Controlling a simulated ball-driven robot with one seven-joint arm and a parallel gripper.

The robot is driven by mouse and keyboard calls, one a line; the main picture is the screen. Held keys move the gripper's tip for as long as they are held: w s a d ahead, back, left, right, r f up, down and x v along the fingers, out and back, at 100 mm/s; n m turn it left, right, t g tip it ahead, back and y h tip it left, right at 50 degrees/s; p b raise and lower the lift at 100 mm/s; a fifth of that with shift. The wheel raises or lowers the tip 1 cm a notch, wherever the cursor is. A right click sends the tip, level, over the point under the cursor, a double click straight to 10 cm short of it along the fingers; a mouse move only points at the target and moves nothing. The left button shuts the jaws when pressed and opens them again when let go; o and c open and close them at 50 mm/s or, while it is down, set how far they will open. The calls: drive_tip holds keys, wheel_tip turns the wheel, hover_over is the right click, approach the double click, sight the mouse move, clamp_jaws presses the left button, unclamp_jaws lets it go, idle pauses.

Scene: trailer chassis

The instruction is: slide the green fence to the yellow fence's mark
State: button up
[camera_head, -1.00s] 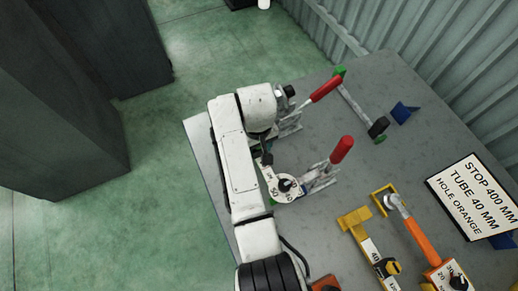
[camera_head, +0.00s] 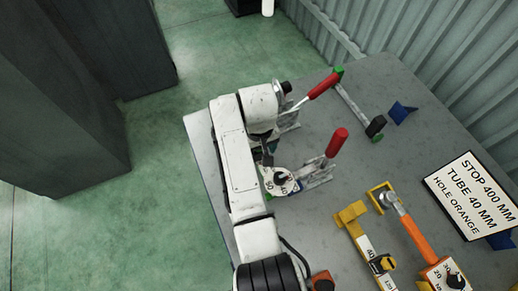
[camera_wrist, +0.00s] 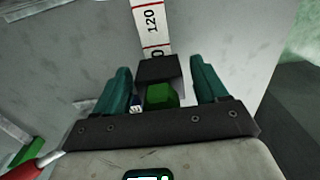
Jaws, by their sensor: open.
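The green fence (camera_wrist: 160,96) shows in the wrist view as a green block with a dark part above it, by a white scale (camera_wrist: 152,20) marked 120. My gripper (camera_wrist: 160,88) is open, its teal fingers on either side of the block, with gaps visible. I cannot tell whether the fingers reach down to its level. In the head view my arm hides most of the gripper (camera_head: 267,152) and the fence.
Two red-handled clamps (camera_head: 337,142) (camera_head: 323,85) stand close to my arm. An orange-handled tool (camera_head: 420,240) and a sign (camera_head: 472,195) reading STOP 400 MM, TUBE 40 MM, HOLE ORANGE lie to the right. The grey tabletop (camera_head: 350,175) is bare between the clamps and the yellow fence.

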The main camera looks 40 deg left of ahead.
wheel_tip(320, 180, up, 11)
drive_tip(key=shift+f+b, duration=0.1)
drive_tip(key=shift+b, duration=0.2)
idle(0.7)
